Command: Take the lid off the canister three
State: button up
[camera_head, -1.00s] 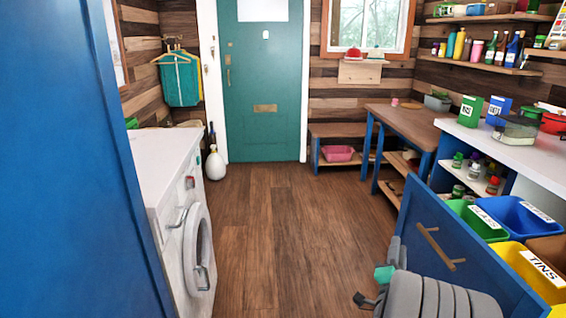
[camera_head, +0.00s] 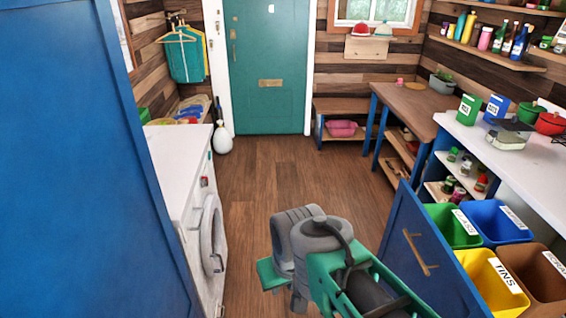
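No canister marked three can be made out. Small lidded jars stand on the shelves under the right counter, among them a green-capped jar (camera_head: 453,154) and a red-capped jar (camera_head: 481,184); any writing is too small to read. A green labelled box (camera_head: 469,109) and a blue labelled box (camera_head: 496,108) stand on the counter above. My arm's grey and green links fill the bottom middle, well apart from the jars and boxes. I cannot make out any gripper fingers.
A white washer (camera_head: 203,225) and blue panel (camera_head: 75,170) bound the left. The wooden floor (camera_head: 265,180) is clear toward the teal door (camera_head: 266,60).

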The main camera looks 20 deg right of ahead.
aim_at(508, 125)
jog(key=k, duration=0.5)
jog(key=z, duration=0.75)
jog(key=i, duration=0.45)
jog(key=z, duration=0.85)
